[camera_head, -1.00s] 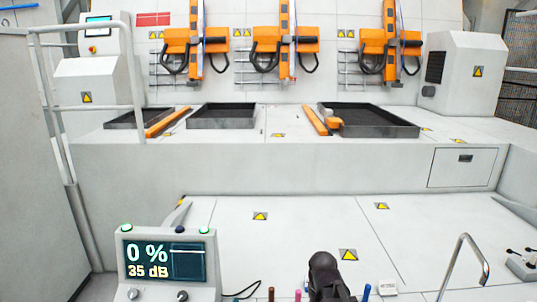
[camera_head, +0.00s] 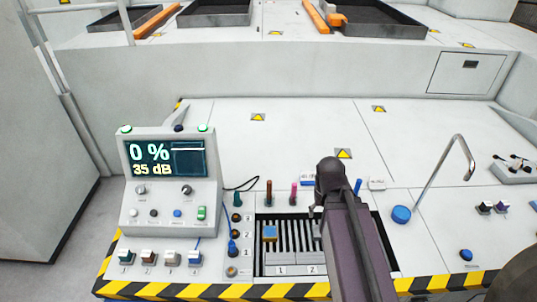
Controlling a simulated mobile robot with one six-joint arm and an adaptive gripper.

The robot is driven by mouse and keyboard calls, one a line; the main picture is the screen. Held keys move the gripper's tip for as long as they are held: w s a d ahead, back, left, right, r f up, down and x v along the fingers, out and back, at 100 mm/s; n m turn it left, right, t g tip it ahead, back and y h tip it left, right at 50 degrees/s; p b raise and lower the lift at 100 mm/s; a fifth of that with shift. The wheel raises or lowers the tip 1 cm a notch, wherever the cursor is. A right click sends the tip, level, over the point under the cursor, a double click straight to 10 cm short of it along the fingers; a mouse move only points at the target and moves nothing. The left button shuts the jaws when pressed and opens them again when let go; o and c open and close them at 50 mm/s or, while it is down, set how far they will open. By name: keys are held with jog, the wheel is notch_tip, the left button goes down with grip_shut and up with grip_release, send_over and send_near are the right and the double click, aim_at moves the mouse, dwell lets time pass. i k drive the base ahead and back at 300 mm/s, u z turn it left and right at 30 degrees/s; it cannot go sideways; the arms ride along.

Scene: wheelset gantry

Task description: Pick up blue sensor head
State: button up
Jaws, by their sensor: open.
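A small blue block (camera_head: 270,233) with a yellowish edge sits at the left end of a dark slotted rack (camera_head: 287,271) in the console's front. I cannot tell whether it is the blue sensor head. A round blue knob-like piece (camera_head: 401,214) stands on the panel to the right of my arm. My dark arm reaches up from the bottom and covers the rack's right part. My gripper's fingers cannot be made out.
A display unit (camera_head: 165,160) stands at the left of the console. Brown (camera_head: 269,193) and pink (camera_head: 293,193) upright sticks stand behind the rack. A bent metal rail (camera_head: 442,172) rises at the right. The panel's back middle is clear.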

aim_at(195, 257)
jog(key=k, duration=1.3)
jog(key=u, duration=0.3)
jog(key=i, duration=0.6)
jog(key=u, duration=0.55)
jog(key=i, duration=0.6)
jog(key=u, duration=0.1)
